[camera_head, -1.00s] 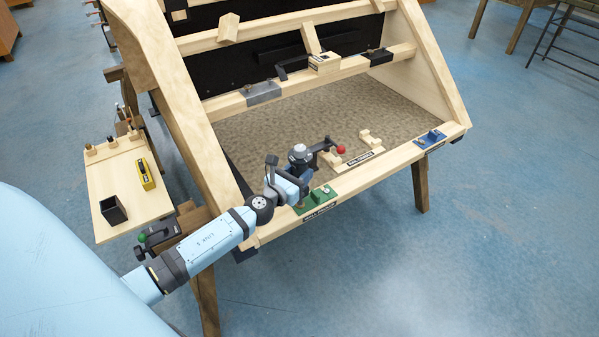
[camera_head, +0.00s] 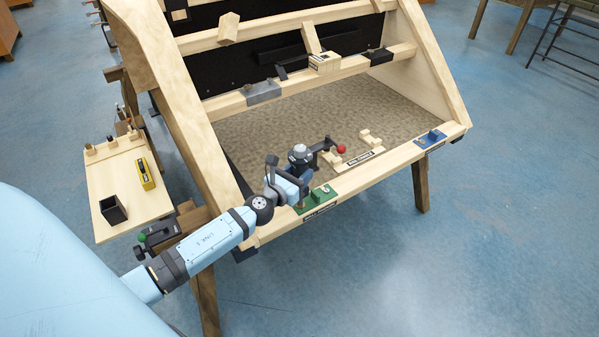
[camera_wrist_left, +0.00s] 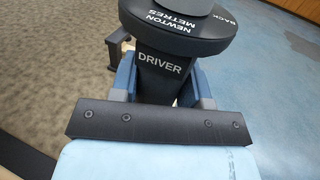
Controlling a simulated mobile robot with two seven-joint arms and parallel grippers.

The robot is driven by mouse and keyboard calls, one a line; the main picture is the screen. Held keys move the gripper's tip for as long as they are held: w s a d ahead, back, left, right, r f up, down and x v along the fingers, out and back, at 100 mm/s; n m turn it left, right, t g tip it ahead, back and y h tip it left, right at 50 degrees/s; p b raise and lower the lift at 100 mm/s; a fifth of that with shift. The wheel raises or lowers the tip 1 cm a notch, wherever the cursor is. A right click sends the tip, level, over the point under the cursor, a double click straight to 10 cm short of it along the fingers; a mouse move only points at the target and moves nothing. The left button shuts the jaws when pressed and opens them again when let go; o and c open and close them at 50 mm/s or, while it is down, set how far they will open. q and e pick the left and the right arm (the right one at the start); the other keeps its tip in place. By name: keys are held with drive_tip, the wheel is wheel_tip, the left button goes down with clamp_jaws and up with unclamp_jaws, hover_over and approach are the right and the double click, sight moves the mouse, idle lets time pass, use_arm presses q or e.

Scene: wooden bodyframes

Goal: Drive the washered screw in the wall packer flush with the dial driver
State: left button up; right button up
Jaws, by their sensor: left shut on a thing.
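The dial driver (camera_head: 300,154) has a grey-topped black head and a side arm ending in a red ball. My left gripper (camera_head: 297,177) is shut on the driver, over the front rail. In the left wrist view the driver (camera_wrist_left: 160,65) stands between the fingers, its dark body lettered DRIVER and its round dial lettered NEWTON METRES and BACK. The green wall packer (camera_head: 322,195) lies on the rail below, with a screw showing on its right part. Its left part is partly behind my gripper. I cannot tell how high the screw under the driver stands. My right gripper is not in view.
A blue packer (camera_head: 431,138) sits at the rail's right end. A wooden cradle (camera_head: 358,157) with a label stands right of the driver. A side shelf (camera_head: 127,175) carries a yellow tool (camera_head: 147,174) and a black box (camera_head: 113,210). The rail between the packers is mostly clear.

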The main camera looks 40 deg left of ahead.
sight(297, 156)
use_arm(q)
drive_tip(key=shift+r, duration=0.2)
drive_tip(key=shift+r+p, duration=0.7)
drive_tip(key=shift+p, duration=0.2)
drive_tip(key=shift+r+p, duration=0.95)
drive_tip(key=shift+r, duration=0.05)
drive_tip(key=shift+r+p, duration=0.65)
drive_tip(key=shift+r, duration=0.05)
drive_tip(key=shift+r+p, duration=0.95)
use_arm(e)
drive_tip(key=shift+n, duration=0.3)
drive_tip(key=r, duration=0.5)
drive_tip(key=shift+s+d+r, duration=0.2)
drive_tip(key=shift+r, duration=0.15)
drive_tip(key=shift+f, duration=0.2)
